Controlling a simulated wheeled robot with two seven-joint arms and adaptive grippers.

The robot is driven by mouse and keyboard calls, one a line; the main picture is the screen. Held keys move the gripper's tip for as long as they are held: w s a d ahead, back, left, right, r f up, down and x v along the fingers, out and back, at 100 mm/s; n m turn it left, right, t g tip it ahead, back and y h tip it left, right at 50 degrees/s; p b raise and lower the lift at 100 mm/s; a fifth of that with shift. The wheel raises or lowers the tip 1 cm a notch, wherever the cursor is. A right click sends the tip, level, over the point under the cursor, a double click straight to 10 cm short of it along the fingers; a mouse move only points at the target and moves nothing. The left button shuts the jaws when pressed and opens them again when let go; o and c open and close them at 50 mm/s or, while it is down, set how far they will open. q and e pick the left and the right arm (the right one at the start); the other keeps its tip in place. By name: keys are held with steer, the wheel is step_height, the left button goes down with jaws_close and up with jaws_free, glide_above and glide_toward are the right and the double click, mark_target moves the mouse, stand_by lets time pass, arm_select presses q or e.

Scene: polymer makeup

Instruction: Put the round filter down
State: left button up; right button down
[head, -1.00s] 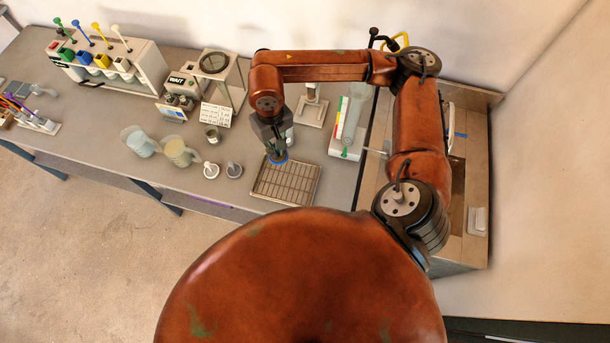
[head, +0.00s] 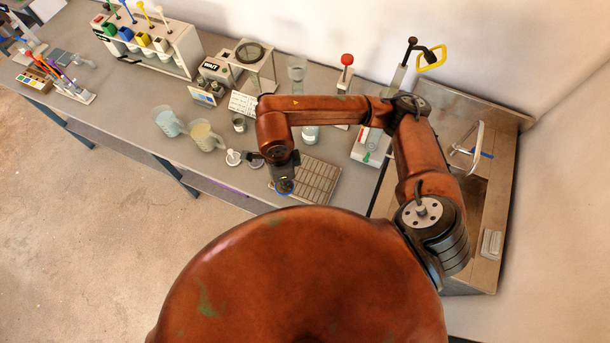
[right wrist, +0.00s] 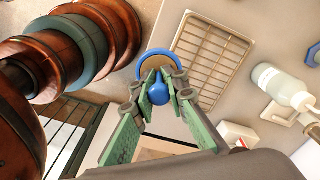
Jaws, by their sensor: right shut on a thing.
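My right gripper (head: 286,177) is shut on the round filter (head: 284,190), which shows as a blue ring at the gripper's tip. In the right wrist view, the filter (right wrist: 147,56) has a blue ring, a tan disc and a blue knob between the green-padded fingers (right wrist: 158,92). The filter is at the left side of the wire-grid tray (head: 318,182), near the table's front edge. The tray also shows in the right wrist view (right wrist: 190,103). I cannot tell whether the filter touches the tray or table. My left gripper is out of view.
Two small round pieces (head: 233,158) lie left of the gripper. Two beakers (head: 203,136) stand farther left. A white bottle (right wrist: 278,84) stands beyond the tray. A framed stand (head: 253,66) and a tube rack (head: 150,40) are at the back.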

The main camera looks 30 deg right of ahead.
steer(key=shift+s+a+m, duration=0.15)
steer(key=shift+a+m, duration=0.05)
steer(key=shift+m, duration=0.2)
steer(key=shift+f, duration=0.15)
steer(key=w+d+f+b, duration=0.15)
steer(key=d+f, duration=0.25)
steer(key=d, duration=0.5)
steer(key=b, duration=0.2)
glide_toward(319, 181)
steer(key=shift+s+a+f+m, duration=0.2)
steer(key=shift+a+f+m, duration=0.1)
steer(key=shift+a+f, duration=0.3)
steer(key=shift+w+d+f+b, duration=0.1)
steer(key=shift+d+f+b, duration=0.2)
steer(key=shift+b, duration=0.1)
steer(key=shift+d+f, duration=0.15)
steer(key=f, duration=0.1)
steer(key=f+b, duration=0.1)
steer(key=f, duration=0.1)
steer(key=shift+d+f+b, duration=0.2)
steer(key=shift+d+b, duration=0.05)
steer(key=shift+b, duration=0.05)
steer(key=shift+f, duration=0.2)
steer(key=shift+w+r, duration=0.1)
